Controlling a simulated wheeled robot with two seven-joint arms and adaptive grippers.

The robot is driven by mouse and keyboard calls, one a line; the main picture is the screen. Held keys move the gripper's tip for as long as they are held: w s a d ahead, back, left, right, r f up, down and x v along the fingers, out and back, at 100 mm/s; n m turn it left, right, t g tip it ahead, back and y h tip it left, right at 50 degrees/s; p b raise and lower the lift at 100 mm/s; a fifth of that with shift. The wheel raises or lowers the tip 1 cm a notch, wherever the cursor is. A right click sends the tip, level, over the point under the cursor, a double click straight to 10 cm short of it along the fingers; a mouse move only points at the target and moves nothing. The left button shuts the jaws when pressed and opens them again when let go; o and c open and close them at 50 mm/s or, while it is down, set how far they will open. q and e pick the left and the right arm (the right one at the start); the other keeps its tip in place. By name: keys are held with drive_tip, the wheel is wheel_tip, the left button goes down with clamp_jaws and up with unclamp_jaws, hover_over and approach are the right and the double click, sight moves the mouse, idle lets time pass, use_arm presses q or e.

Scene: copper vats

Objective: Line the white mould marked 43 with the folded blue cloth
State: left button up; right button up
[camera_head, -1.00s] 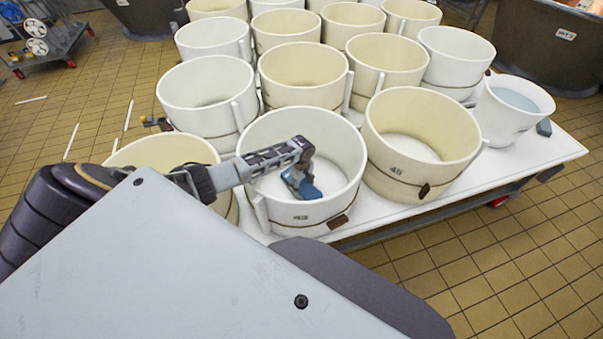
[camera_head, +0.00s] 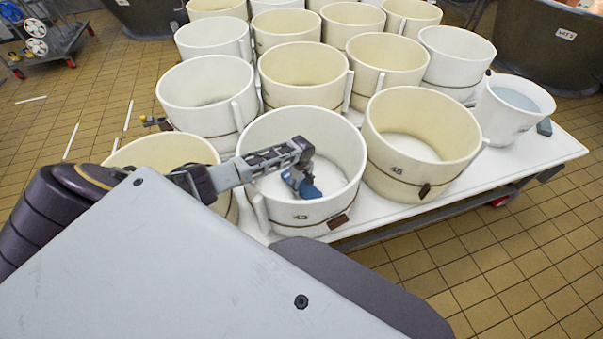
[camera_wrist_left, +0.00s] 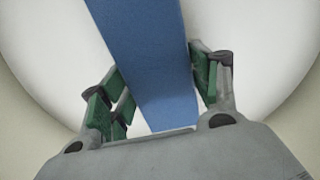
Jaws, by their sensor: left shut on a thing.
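The white mould marked 43 (camera_head: 305,214) stands upright at the front edge of the white table. My left gripper (camera_head: 303,185) reaches down inside it, over its rim. The folded blue cloth (camera_head: 310,191) shows as a small blue patch at the gripper, low inside the mould. In the left wrist view the blue cloth (camera_wrist_left: 158,65) is a long strip running between the green-padded fingers of my left gripper (camera_wrist_left: 158,92), with the mould's pale inside behind it. The gripper is shut on the cloth. Whether the cloth touches the mould's floor is unclear. My right gripper is not in view.
A cream mould marked 45 (camera_head: 420,160) stands close on the right, and another cream mould (camera_head: 160,150) is partly hidden behind my left arm. Several more moulds fill the white table (camera_head: 520,160) behind. A white container with bluish liquid (camera_head: 512,108) stands at the right end.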

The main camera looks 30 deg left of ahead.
use_arm(q)
drive_tip(key=shift+f+b, duration=0.35)
drive_tip(key=shift+f, duration=0.3)
idle(0.9)
drive_tip(key=shift+s+f+p, duration=0.15)
drive_tip(key=shift+f+p, duration=0.05)
drive_tip(key=shift+p, duration=0.1)
idle(2.1)
drive_tip(key=o, duration=1.2)
drive_tip(key=shift+r, duration=0.25)
drive_tip(key=shift+r, duration=3.8)
